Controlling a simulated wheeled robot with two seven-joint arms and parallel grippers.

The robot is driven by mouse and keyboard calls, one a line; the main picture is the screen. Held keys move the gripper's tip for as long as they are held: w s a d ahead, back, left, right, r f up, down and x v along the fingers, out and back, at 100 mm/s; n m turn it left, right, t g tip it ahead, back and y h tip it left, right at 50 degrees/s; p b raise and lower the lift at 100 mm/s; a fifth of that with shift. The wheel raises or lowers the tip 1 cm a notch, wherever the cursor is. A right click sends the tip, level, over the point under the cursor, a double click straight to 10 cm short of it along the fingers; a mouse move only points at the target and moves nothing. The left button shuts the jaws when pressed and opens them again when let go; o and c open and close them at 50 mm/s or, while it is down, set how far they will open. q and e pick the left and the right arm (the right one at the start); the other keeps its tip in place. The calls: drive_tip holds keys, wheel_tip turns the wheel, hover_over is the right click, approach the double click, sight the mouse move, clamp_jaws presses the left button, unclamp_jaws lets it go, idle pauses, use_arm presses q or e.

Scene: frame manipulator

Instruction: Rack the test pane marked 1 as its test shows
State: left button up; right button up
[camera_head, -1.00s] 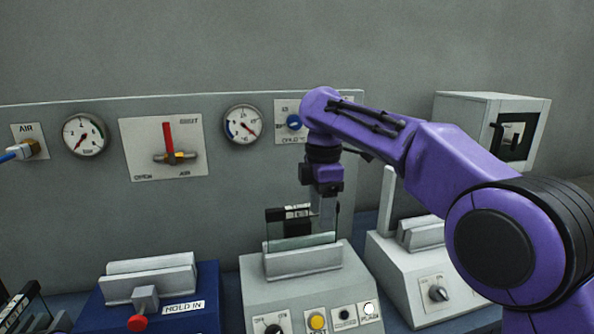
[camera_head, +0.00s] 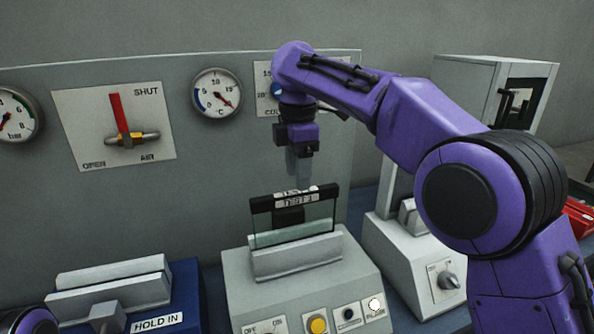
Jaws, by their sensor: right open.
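The test pane (camera_head: 271,227) is a clear sheet with a black top bar and a white label lettered TEST, its number too small to read surely. It stands upright in the slot of the pale grey tester (camera_head: 240,290). My right gripper (camera_head: 298,180) points down just above the pane's top bar, open and empty, seemingly apart from it. The tester's front has an OFF/ON switch, a yellow button (camera_head: 317,324), a dark socket or knob and a whitish round lamp (camera_head: 375,304). My left gripper is out of view.
A blue HOLD IN fixture (camera_head: 186,285) with a grey clamp stands left. A grey machine with a knob (camera_head: 447,280) stands right, partly behind my right arm. A red object (camera_head: 579,218) is at the far right. Behind are gauges (camera_head: 216,93) and an air valve panel (camera_head: 113,127).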

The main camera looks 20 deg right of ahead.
sight(296, 193)
drive_tip(key=f+b, duration=0.1)
drive_tip(key=w+f+b, duration=0.1)
drive_tip(key=f, duration=0.1)
drive_tip(key=w+f, duration=0.1)
drive_tip(key=f, duration=0.1)
drive_tip(key=shift+w+b, duration=0.25)
drive_tip(key=shift+b, duration=0.15)
drive_tip(key=shift+s+f+b, duration=0.3)
drive_tip(key=shift+f+b, duration=0.2)
drive_tip(key=shift+f, duration=0.35)
drive_tip(key=shift+s+f, duration=0.3)
drive_tip(key=shift+f, duration=0.15)
drive_tip(key=shift+w+f, duration=0.15)
drive_tip(key=shift+w, duration=0.15)
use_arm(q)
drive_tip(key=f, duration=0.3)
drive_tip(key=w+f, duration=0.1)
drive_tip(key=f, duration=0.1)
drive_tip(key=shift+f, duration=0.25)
use_arm(e)
clamp_jaws()
drive_tip(key=shift+r, duration=0.2)
